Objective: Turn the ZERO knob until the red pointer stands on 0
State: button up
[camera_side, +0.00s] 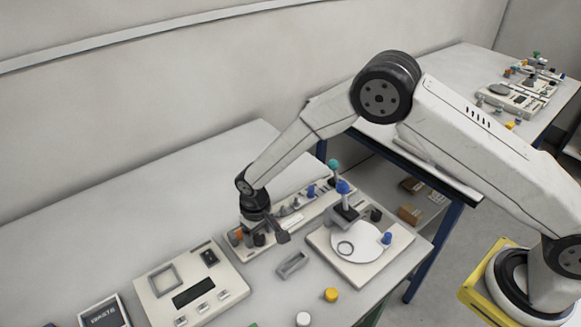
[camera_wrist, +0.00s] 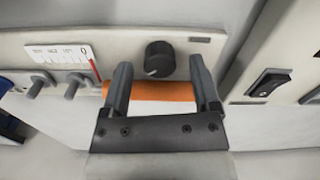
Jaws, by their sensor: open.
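The ZERO knob appears to be the black round knob (camera_wrist: 160,58) on the pale panel (camera_wrist: 130,43) in the wrist view; its small label is unreadable. Left of it is a white scale (camera_wrist: 62,54) with a red pointer (camera_wrist: 95,70) near its right end. The scale's figures are too small to read surely. My gripper (camera_wrist: 160,62) is open, its two dark fingers apart, with the knob showing between and beyond the tips. I see no contact with the knob. In the side view my gripper (camera_side: 264,228) is low over the panel, hiding part of it.
An orange bar (camera_wrist: 160,91) lies across the wrist view between and behind the fingers. Grey toggles (camera_wrist: 75,84) stand left of the knob. A pale unit with a black switch (camera_wrist: 268,82) is at right.

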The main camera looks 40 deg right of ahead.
jog(key=shift+f, duration=0.3)
jog(key=shift+c, duration=0.2)
grip_shut()
jog(key=shift+n, duration=2.6)
